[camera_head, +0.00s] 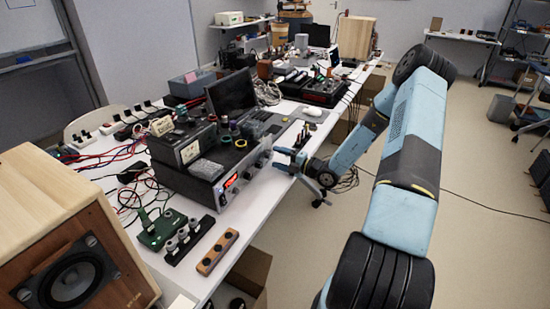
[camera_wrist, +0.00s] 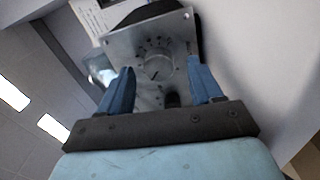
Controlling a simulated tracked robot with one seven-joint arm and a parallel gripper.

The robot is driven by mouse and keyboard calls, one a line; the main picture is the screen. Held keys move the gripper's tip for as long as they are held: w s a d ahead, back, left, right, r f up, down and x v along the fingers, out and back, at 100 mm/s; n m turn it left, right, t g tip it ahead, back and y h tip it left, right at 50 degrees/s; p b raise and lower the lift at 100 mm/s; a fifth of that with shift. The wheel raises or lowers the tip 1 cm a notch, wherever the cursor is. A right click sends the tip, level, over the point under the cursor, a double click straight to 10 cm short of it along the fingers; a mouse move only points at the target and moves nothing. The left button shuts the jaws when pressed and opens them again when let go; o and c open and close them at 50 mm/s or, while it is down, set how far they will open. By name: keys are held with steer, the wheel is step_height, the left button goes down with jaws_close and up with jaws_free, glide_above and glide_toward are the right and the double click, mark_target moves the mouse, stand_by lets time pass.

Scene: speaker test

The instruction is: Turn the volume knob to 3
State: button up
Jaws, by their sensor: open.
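In the wrist view, a round grey knob (camera_wrist: 158,66) with a dark pointer line sits on a metal faceplate (camera_wrist: 120,44) with scale marks around it. The pointer leans toward the lower left of the picture; the numbers are too small to read. My gripper (camera_wrist: 160,67) is open, with one blue finger on each side of the knob and a visible gap to it. In the head view, my gripper (camera_head: 281,159) is at the front of a grey unit (camera_head: 227,172) with a red display (camera_head: 231,181). Its fingers partly hide that front.
A smaller black knob (camera_wrist: 172,100) lies between my fingers, below the round one. A wooden speaker (camera_head: 68,235) stands at the near left. Black and wooden strips (camera_head: 217,251) lie on the white table (camera_head: 190,281).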

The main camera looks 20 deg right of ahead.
steer(key=v, duration=1.1)
steer(key=shift+s+d, duration=0.15)
steer(key=shift+d, duration=0.05)
steer(key=w+a+n, duration=0.3)
steer(key=n, duration=0.4)
steer(key=w+a+n, duration=0.3)
steer(key=n, duration=0.4)
steer(key=w+a+n, duration=0.3)
steer(key=n, duration=0.5)
steer(key=shift+w+a+f, duration=0.1)
steer(key=shift+w+a, duration=0.1)
steer(key=shift+a, duration=0.15)
steer(key=shift+c, duration=0.3)
